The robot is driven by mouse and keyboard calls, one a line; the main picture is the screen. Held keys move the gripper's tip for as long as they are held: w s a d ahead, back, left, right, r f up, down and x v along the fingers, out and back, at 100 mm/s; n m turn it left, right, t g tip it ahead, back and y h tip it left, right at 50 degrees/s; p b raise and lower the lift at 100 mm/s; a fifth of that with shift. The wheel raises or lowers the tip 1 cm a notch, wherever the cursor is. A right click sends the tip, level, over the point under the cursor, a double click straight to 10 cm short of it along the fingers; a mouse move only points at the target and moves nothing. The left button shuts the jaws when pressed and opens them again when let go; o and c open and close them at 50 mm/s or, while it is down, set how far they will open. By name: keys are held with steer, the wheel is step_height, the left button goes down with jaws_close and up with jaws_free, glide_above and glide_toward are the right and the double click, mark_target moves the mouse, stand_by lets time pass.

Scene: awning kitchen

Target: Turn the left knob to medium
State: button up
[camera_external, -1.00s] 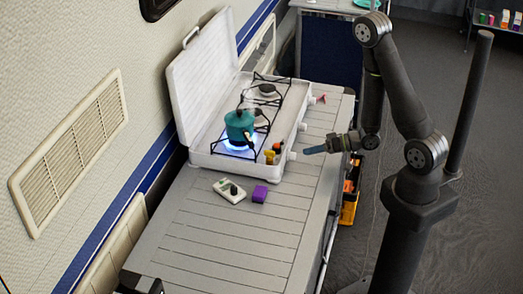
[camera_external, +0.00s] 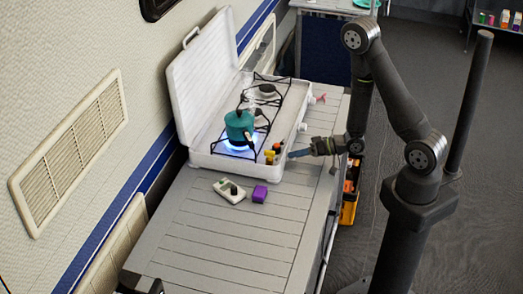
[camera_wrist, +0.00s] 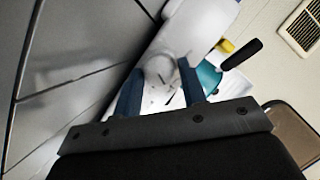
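A white two-burner camping stove (camera_external: 217,160) stands on the counter with its lid (camera_external: 203,75) raised. A teal kettle (camera_external: 239,122) sits on the near burner over a blue flame. The stove's knobs are along its right side. The near-end knob is largely hidden by my gripper (camera_external: 291,155) in the external view. In the wrist view my gripper (camera_wrist: 158,88) is open, its two blue fingers on either side of a blurred round white knob (camera_wrist: 158,68). I cannot tell whether the fingers touch it. The kettle also shows there (camera_wrist: 208,77).
Small yellow and orange containers (camera_external: 270,155) stand on the stove's near right corner. A white box with a black dial (camera_external: 229,190) and a purple block (camera_external: 260,194) lie on the counter (camera_external: 215,235). The counter's near part is mostly clear.

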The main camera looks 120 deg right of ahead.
steer(key=shift+a+r+n+g+h, duration=0.1)
steer(key=shift+n+g+h, duration=0.4)
steer(key=shift+n, duration=0.6)
steer(key=o, duration=0.8)
steer(key=v, duration=1.2)
steer(key=shift+w+r, duration=0.1)
steer(key=shift+r, duration=0.05)
